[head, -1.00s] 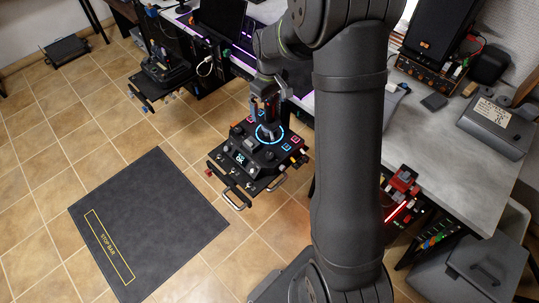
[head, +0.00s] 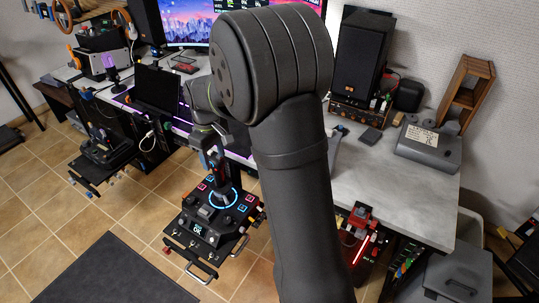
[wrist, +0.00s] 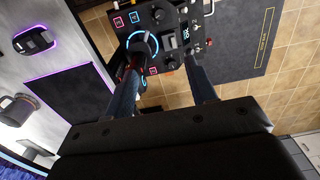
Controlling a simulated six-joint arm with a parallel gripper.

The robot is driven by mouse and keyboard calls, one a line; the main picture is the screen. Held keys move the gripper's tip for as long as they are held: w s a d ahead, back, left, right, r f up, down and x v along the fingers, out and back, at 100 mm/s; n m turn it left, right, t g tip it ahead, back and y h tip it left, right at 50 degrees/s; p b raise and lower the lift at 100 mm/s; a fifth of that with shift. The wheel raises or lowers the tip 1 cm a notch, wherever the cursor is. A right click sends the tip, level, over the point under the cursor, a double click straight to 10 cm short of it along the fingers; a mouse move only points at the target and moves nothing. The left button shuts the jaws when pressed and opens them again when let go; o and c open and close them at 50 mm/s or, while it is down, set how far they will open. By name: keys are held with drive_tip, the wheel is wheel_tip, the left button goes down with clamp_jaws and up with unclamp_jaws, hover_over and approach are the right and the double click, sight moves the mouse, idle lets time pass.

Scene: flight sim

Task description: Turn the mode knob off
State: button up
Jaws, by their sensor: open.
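A black control panel (head: 205,222) with a glowing blue ring, lit red and blue square buttons and a small display stands out from the desk. It also shows in the wrist view (wrist: 178,60). A dark stick (head: 220,176) rises from the ring. Small dark knobs sit on the panel; I cannot tell for sure which is the mode knob. One round knob (wrist: 158,14) shows near the top of the wrist view. My gripper (wrist: 163,64) is open and empty, its two fingers spread above the panel. In the head view my gripper (head: 213,150) is small and partly hidden by my arm.
The stick stands close by the left finger in the wrist view. Metal handles (head: 202,275) edge the panel. A grey desk (head: 385,180) with a speaker (head: 362,60) lies to the right. A second control unit (head: 105,148) stands left. A dark mat (head: 105,272) covers the floor.

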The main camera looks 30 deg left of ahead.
sight(227, 220)
wheel_tip(227, 220, down, 33)
drive_tip(key=m, duration=1.1)
drive_tip(key=shift+r, duration=0.1)
drive_tip(key=c, duration=1)
